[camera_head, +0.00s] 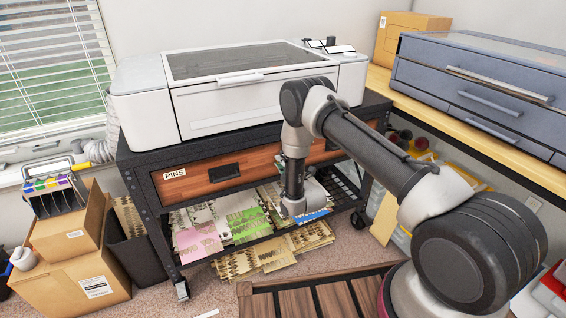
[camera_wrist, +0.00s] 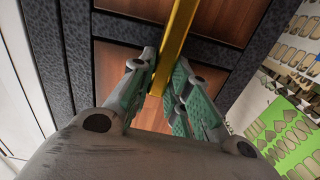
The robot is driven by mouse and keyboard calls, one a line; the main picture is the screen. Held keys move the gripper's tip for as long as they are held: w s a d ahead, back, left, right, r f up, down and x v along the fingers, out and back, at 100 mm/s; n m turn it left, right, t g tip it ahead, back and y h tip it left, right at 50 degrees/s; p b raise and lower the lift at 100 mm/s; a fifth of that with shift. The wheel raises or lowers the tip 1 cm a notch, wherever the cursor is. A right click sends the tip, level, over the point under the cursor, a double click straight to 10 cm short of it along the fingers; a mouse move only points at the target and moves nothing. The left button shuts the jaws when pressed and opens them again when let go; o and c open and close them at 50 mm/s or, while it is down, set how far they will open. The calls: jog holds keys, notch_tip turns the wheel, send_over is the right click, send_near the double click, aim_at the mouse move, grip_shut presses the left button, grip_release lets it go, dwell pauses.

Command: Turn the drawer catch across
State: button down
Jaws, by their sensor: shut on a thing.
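The catch is a yellow, brass-coloured bar (camera_wrist: 178,35) in the wrist view. It runs from the top edge down between my fingers, tilted slightly, over a wooden front and a dark frame strip. My gripper (camera_wrist: 160,80) has its green-padded fingers shut on the lower end of the bar. The drawer front (camera_head: 220,178) is reddish wood with a dark recessed pull and a PINS label (camera_head: 174,174), under the white machine. In the head view my arm covers the drawer's right part. The catch and my fingers are hidden there.
A white machine (camera_head: 235,90) stands on the dark bench frame (camera_head: 150,195). A lower shelf holds cut sheets, some pink and green (camera_head: 245,222). Cardboard boxes (camera_head: 85,255) stand at the left. A blue drawer cabinet (camera_head: 480,85) sits on the wooden counter at the right.

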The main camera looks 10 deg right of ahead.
jog(key=shift+f+n, duration=0.2)
jog(key=shift+n, duration=0.1)
dwell(0.4)
jog(key=c, duration=1.4)
grip_release()
jog(key=shift+o, duration=0.2)
jog(key=v, duration=1.2)
